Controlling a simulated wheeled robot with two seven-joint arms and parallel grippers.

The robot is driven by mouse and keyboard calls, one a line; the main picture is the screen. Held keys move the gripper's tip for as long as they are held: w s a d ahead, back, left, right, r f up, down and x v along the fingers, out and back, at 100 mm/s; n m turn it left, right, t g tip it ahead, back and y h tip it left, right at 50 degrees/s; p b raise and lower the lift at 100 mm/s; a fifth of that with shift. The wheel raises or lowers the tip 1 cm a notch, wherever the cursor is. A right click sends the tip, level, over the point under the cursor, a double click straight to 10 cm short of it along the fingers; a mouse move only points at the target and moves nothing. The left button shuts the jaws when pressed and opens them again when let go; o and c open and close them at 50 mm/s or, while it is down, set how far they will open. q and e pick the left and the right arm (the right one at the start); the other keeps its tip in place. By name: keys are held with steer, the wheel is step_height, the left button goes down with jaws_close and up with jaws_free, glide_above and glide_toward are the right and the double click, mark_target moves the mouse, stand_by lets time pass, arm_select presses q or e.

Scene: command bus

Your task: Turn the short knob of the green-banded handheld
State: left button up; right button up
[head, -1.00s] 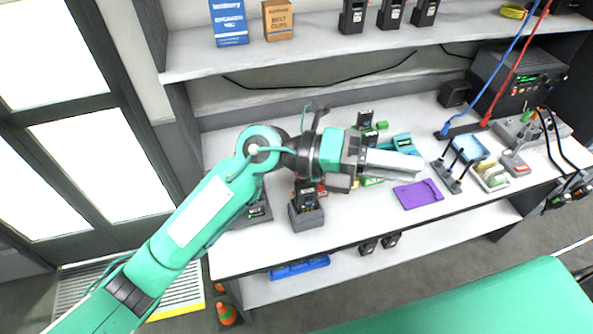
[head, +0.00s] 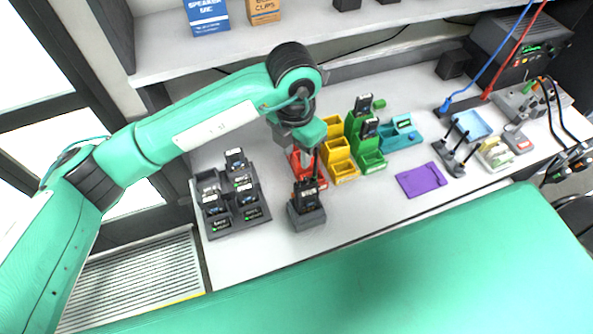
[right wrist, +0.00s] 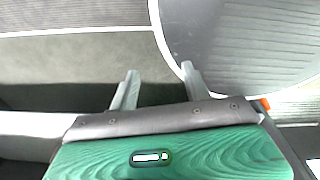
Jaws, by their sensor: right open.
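A black handheld (head: 307,195) with a tall antenna stands upright in a dark single dock (head: 307,217) near the bench's front edge. I cannot make out a green band or its short knob. My left gripper (head: 311,131) points down just above and behind this handheld; its fingers are hidden, so its opening does not show. Other black handhelds stand in the multi-slot charger (head: 221,187) at left and in the green bins (head: 371,160). In the right wrist view my right gripper (right wrist: 160,76) has its two fingers apart, with nothing between them, over the floor.
Red (head: 296,160) and yellow (head: 341,166) bins stand beside the green ones. A purple mat (head: 421,180) lies to their right, then a blue tray (head: 471,124) and cabled equipment. A shelf (head: 170,60) overhangs the back. The bench front between dock and mat is clear.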

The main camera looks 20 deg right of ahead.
mark_target(297, 182)
arm_select(q)
step_height(297, 182, down, 4)
steer(key=shift+w+r+p, duration=0.1)
steer(key=shift+p, duration=0.6)
step_height(297, 182, down, 6)
steer(key=shift+d+r+p, duration=0.1)
steer(key=shift+p, duration=0.9)
steer(key=shift+f, duration=0.7)
jaws_close()
arm_select(e)
steer(key=r, duration=0.4)
steer(key=shift+w, duration=0.25)
